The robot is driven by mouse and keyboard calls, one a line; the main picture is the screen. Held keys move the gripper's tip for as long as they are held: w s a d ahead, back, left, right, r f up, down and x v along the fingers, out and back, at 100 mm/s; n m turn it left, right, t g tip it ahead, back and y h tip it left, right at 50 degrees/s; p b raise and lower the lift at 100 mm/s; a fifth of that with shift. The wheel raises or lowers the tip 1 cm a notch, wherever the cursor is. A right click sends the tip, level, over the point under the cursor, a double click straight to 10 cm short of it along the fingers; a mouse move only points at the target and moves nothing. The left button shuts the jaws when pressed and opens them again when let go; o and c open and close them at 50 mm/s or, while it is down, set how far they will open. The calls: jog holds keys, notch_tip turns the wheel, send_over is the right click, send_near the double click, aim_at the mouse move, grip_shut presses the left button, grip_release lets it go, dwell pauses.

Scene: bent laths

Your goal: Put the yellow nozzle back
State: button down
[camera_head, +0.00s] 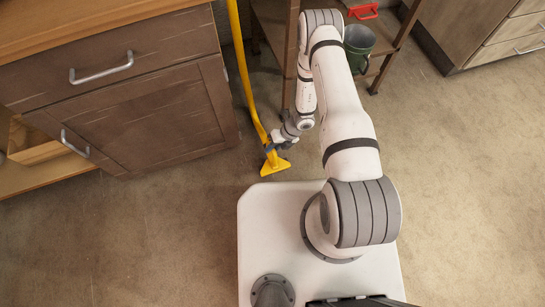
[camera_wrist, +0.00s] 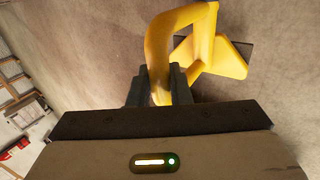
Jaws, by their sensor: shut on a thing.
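The yellow nozzle (camera_head: 275,164) has a flared triangular foot low near the floor and a long bent yellow tube (camera_head: 247,80) that rises out of the top of the head view. My gripper (camera_head: 279,143) is shut on the tube just above the flared foot. In the wrist view the yellow nozzle (camera_wrist: 222,57) bends away beyond my gripper (camera_wrist: 160,88), whose dark fingers stand on either side of the tube. The top end of the tube is out of view.
A brown wooden cabinet (camera_head: 140,110) with drawers stands left of the tube. A shelf unit (camera_head: 385,45) behind my arm holds a dark green bucket (camera_head: 358,45) and a red-handled object (camera_head: 362,11). Another drawer cabinet (camera_head: 505,40) is at upper right. The floor (camera_head: 470,180) is clear at right.

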jog(key=shift+f+b, duration=0.65)
jog(key=shift+f, duration=2.05)
jog(key=c, duration=1.3)
grip_release()
jog(key=shift+c, duration=0.2)
